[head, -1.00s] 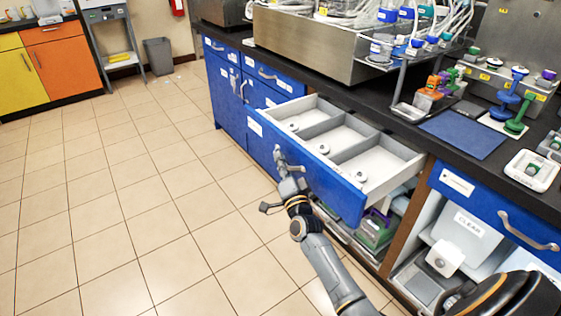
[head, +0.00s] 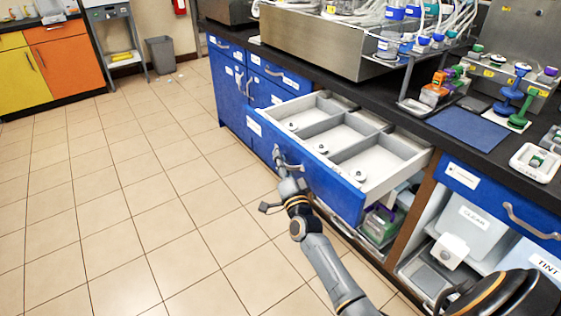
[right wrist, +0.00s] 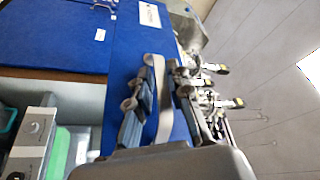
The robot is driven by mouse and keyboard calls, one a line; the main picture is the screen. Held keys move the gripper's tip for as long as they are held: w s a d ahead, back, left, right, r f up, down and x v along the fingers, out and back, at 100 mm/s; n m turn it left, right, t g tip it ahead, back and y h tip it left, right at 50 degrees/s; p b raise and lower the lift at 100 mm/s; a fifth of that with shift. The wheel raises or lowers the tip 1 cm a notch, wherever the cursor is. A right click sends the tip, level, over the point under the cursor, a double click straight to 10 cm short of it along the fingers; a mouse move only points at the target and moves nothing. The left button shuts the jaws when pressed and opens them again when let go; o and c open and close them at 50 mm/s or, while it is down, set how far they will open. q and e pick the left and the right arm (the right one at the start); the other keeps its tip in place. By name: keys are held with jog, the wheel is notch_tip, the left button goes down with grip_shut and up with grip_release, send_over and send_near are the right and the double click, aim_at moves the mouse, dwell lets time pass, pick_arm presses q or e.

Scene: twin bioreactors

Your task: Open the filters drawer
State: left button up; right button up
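The blue-fronted drawer (head: 330,180) stands pulled out from the bench cabinet in the head view. Its pale tray has three compartments, each with a small round item inside. Its label is too small to read. My right gripper (head: 288,170) is at the silver drawer handle on the front. In the right wrist view the handle (right wrist: 160,105) runs between the two fingers of the gripper (right wrist: 160,72), whose tips close in on it. The blue drawer front (right wrist: 122,50) lies behind them. My left gripper is not in view.
A closed blue drawer (head: 500,205) sits to the right, above open shelves with bins. Blue cabinets (head: 228,90) stand to the left. The black worktop holds a blue mat (head: 468,130) and lab fittings. The tiled floor (head: 130,200) in front is clear.

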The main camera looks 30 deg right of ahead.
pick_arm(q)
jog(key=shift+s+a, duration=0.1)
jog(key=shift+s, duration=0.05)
pick_arm(e)
jog(key=v, duration=1.2)
